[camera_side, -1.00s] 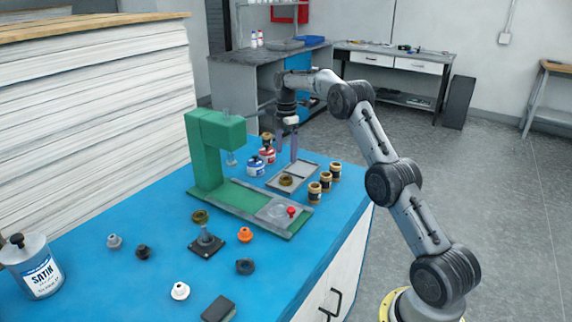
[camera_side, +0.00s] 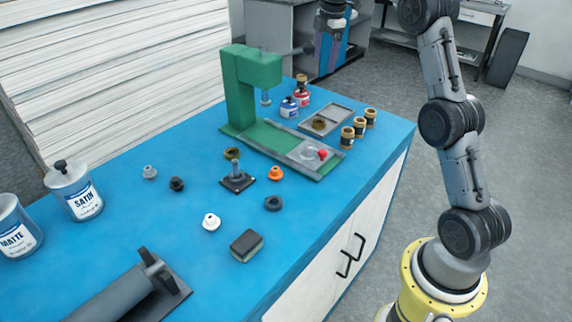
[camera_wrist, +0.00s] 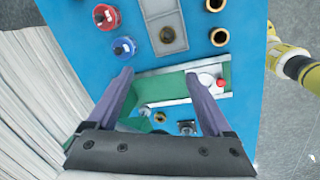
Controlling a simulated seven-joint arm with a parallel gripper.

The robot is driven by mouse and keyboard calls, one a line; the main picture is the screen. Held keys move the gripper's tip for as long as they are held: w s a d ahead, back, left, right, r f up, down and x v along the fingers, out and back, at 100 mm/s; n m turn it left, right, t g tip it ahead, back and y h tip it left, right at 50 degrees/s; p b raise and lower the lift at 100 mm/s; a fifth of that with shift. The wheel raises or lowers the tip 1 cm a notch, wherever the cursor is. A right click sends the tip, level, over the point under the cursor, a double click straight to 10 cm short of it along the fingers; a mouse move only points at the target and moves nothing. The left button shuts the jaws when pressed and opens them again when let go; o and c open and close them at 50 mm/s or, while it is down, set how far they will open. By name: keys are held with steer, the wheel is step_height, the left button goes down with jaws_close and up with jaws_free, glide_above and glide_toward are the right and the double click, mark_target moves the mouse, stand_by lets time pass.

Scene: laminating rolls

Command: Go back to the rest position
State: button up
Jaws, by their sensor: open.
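My gripper (camera_side: 326,58) is high up at the top of the side view, above and beyond the far end of the blue table (camera_side: 130,195). Its two purple fingers are apart. In the wrist view, my gripper (camera_wrist: 158,76) is open with nothing between the fingers, looking down on the table from above. The green press (camera_side: 242,95) stands clear of it. A grey tray (camera_side: 341,108) holding an olive ring (camera_side: 319,124) lies beside the press and shows in the wrist view too.
Small blue (camera_side: 288,108) and red (camera_side: 302,97) jars stand behind the tray, several brown jars (camera_side: 359,127) beside it. A black stand (camera_side: 237,181), orange knob (camera_side: 275,173) and satin can (camera_side: 74,192) are nearer. Stacked white boards (camera_side: 110,70) rise behind the table.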

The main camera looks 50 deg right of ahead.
steer(key=s+a+r+t, duration=0.1)
steer(key=s+a+r, duration=0.25)
steer(key=r, duration=0.25)
steer(key=s+a+r+m+t, duration=0.1)
steer(key=s+a+m, duration=0.2)
steer(key=s+a, duration=0.3)
steer(key=s+a+r+m, duration=0.25)
steer(key=s+a, duration=0.25)
steer(key=a, duration=0.3)
steer(key=s+a+f+m, duration=0.4)
steer(key=s+f, duration=0.1)
steer(key=s, duration=0.4)
steer(key=s+a+f+m+t+y, duration=0.1)
steer(key=s+a+f+m, duration=0.3)
steer(key=s, duration=0.5)
step_height(320, 180, down, 2)
steer(key=shift+s+a+f+t, duration=0.25)
steer(key=shift+s+a+t, duration=0.1)
steer(key=shift+a, duration=0.4)
